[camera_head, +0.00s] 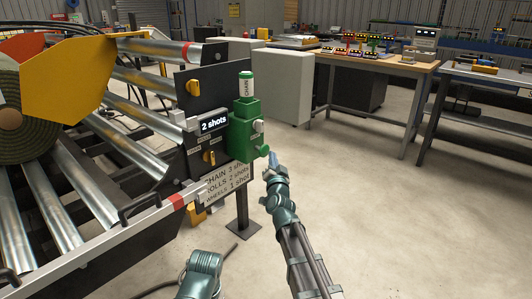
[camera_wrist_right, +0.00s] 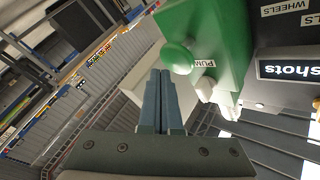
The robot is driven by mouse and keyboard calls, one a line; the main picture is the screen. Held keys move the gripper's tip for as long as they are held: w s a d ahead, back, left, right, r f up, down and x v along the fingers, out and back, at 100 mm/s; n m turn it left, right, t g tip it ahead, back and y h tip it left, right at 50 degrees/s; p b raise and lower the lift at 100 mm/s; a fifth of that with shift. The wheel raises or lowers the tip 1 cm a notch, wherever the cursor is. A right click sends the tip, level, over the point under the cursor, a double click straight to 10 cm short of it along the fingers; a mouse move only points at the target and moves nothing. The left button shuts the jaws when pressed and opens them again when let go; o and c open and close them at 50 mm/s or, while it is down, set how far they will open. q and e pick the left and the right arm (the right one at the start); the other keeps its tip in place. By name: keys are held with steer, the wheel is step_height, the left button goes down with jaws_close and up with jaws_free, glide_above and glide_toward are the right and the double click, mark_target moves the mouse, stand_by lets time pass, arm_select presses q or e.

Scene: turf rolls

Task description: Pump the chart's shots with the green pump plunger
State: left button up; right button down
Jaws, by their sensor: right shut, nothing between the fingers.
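The green pump (camera_head: 243,135) stands on a post beside the roller machine, with a white-and-green cartridge (camera_head: 247,84) labelled CHAIN on top. Its round green plunger (camera_head: 263,151) sticks out at the lower right; it also shows in the right wrist view (camera_wrist_right: 177,57). The display (camera_head: 214,123) reads "2 shots". The chart (camera_head: 226,183) reads chain 3 shots, rolls 2 shots, wheels 1 shot. My right gripper (camera_head: 274,162) is shut and empty, just right of the plunger. In the wrist view its fingertips (camera_wrist_right: 162,75) are close beside the plunger; contact is unclear.
The roller frame (camera_head: 100,235) with a turf roll (camera_head: 12,115) and yellow guard (camera_head: 75,70) fills the left. A grey cabinet (camera_head: 282,85) stands behind the pump. A workbench (camera_head: 375,65) is at the back right. The floor to the right is clear.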

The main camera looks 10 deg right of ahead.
steer(key=shift+s+d, duration=0.8)
steer(key=shift+s, duration=0.25)
steer(key=shift+s+d, duration=0.8)
steer(key=shift+s, duration=0.2)
steer(key=s+a+f+n+g+y, duration=0.3)
steer(key=s+a+f+n+g, duration=0.1)
steer(key=a+f, duration=0.35)
steer(key=s+a+f+n+g+y, duration=0.25)
steer(key=s+a+f+g, duration=0.25)
steer(key=a+f, duration=0.25)
steer(key=s+a+f+n+g+h+p, duration=0.1)
steer(key=s+f+n+g+h, duration=0.25)
steer(key=s, duration=0.85)
steer(key=s+a+f+n+g+h, duration=0.1)
steer(key=s+f+n+g, duration=0.35)
steer(key=s, duration=0.75)
step_height(320, 180, up, 37)
steer(key=m+g+p, duration=0.2)
steer(key=p, duration=3.6)
steer(key=shift+s+g, duration=0.3)
steer(key=shift+s, duration=0.15)
steer(key=shift+a+r, duration=0.1)
